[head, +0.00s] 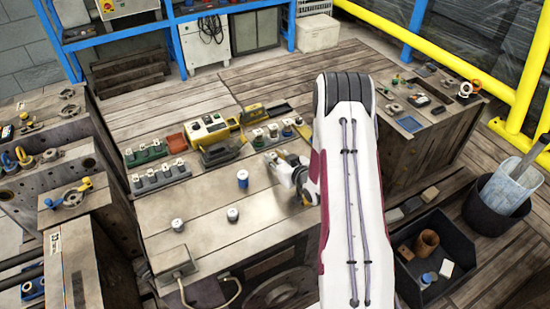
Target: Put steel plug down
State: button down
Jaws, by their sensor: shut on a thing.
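My gripper (271,161) is over the middle workbench (205,196), at its right side, with its fingertips pointing left. It is small and partly covered by my own arm. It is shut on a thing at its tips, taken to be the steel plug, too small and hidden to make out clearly. I cannot tell whether that thing touches the bench top.
A blue cylinder (242,178), a white-topped blue one (232,214) and a pale one (177,225) stand on the bench. Green (146,155) and grey (160,178) racks and a yellow device (208,129) line its back. Bare wood lies between.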

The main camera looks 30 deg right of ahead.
jog(key=shift+f, duration=0.3)
jog(key=c, duration=1.8)
grip_release()
jog(key=shift+o, duration=0.2)
jog(key=shift+r, duration=0.15)
jog(key=shift+v, duration=6)
